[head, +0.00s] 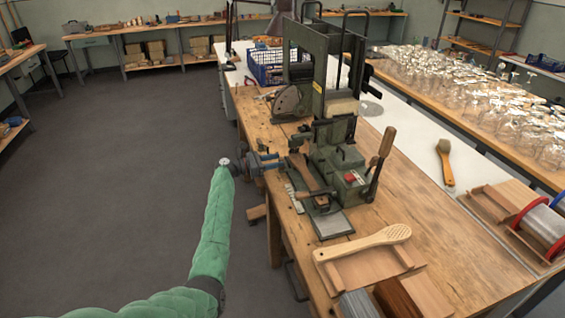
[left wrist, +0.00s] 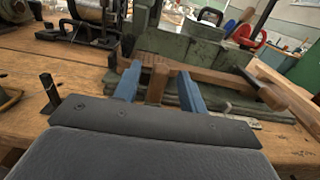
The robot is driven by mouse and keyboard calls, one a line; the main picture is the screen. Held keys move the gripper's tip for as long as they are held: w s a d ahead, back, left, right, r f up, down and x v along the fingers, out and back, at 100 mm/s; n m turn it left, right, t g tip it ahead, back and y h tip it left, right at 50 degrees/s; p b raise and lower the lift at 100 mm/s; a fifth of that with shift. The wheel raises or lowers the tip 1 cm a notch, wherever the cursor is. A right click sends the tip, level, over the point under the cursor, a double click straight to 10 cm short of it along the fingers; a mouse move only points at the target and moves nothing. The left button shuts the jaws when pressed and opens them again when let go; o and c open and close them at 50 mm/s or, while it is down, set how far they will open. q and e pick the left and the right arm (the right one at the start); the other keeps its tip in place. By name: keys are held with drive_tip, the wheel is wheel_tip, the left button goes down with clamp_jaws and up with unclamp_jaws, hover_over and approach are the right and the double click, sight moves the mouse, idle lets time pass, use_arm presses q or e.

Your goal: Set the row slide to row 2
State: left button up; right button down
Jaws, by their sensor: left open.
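The green tufting machine (head: 345,165) stands on the wooden bench, with a red button on its block and a lever at its right. I cannot tell for sure which part is its row slide. A wooden brush piece (head: 308,172) lies along its left side. My left gripper (head: 277,161) is at the machine's left edge, close to that piece. In the left wrist view its two blue fingers (left wrist: 158,88) are open, one on each side of a wooden handle end (left wrist: 157,82). Contact cannot be told. My right gripper is out of view.
A finished-looking wooden brush (head: 375,242) lies on a wooden tray at the bench's front. A taller green machine (head: 325,65) and a blue crate (head: 266,68) stand behind. Another brush (head: 445,162) lies to the right. The floor left of the bench is clear.

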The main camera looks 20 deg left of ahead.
use_arm(q)
drive_tip(key=shift+v, duration=1.6)
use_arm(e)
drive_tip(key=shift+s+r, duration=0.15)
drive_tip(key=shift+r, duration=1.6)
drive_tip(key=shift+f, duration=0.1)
